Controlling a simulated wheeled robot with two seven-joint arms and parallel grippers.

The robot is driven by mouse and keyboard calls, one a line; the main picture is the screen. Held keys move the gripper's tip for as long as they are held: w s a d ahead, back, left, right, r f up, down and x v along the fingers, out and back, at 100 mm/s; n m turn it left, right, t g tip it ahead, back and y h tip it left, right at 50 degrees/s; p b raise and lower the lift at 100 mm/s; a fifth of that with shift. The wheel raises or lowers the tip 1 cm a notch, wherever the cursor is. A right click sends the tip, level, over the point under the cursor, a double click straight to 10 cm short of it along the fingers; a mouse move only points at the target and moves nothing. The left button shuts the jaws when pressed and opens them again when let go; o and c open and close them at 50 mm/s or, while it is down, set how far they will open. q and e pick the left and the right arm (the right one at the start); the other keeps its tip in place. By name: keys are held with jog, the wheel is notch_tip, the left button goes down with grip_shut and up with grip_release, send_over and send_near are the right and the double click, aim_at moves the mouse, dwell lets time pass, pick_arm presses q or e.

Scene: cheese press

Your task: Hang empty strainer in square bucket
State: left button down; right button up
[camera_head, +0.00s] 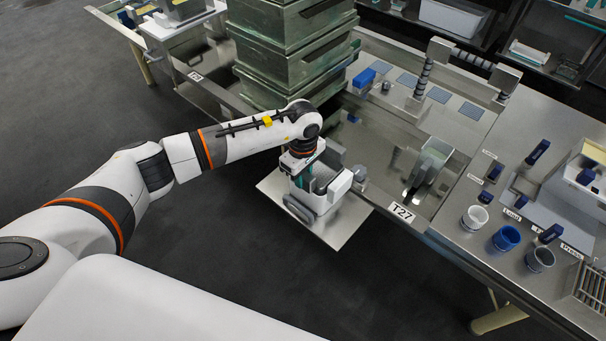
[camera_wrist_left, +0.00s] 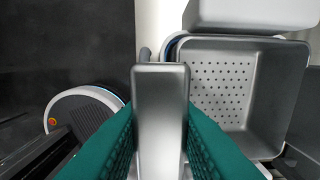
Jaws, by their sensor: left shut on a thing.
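A grey square strainer (camera_wrist_left: 222,88) with a perforated floor shows in the left wrist view, right of the fingers; it looks empty. My left gripper (camera_wrist_left: 160,115) is shut with teal fingers on a grey upright handle-like piece at the strainer's left side. In the head view my left gripper (camera_head: 312,182) is over a flat metal plate at the table's front edge and hides most of what it holds. A clear or metal square container (camera_head: 432,160) stands in the sunken basin to the right; I cannot tell whether it is the square bucket. My right gripper is not in view.
Large metal crates (camera_head: 290,45) are stacked behind my left arm. The metal plate (camera_head: 345,225) juts out from the table below the gripper. Cups, including a blue one (camera_head: 506,239), and blue-handled tools stand at the right.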

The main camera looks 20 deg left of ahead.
pick_arm(q)
jog(key=shift+f+b, duration=0.45)
dwell(0.7)
jog(key=c, duration=1.1)
grip_release()
notch_tip(320, 180, up, 12)
jog(key=p, duration=0.6)
jog(key=shift+p, duration=0.3)
